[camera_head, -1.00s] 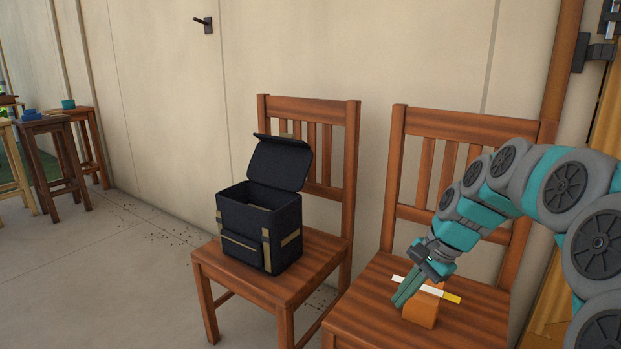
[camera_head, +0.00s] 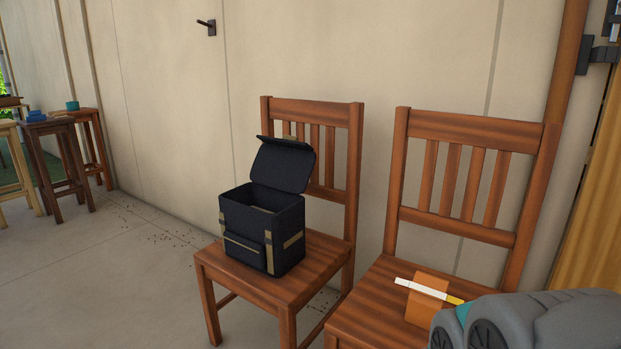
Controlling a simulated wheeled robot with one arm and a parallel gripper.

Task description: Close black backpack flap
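The black backpack (camera_head: 245,225) stands upright on the seat of the left wooden chair (camera_head: 327,250). It is a boxy bag with tan straps and a front pocket. Its flap (camera_head: 283,164) is raised and leans back toward the chair's backrest, so the top opening shows. My gripper is out of the picture; only part of my arm shows at the lower right, well away from the backpack.
A second wooden chair (camera_head: 375,297) stands to the right, with an orange block (camera_head: 424,304) and a white and yellow stick (camera_head: 418,287) on its seat. Stools (camera_head: 52,128) stand at the far left. The floor (camera_head: 120,285) left of the chairs is open.

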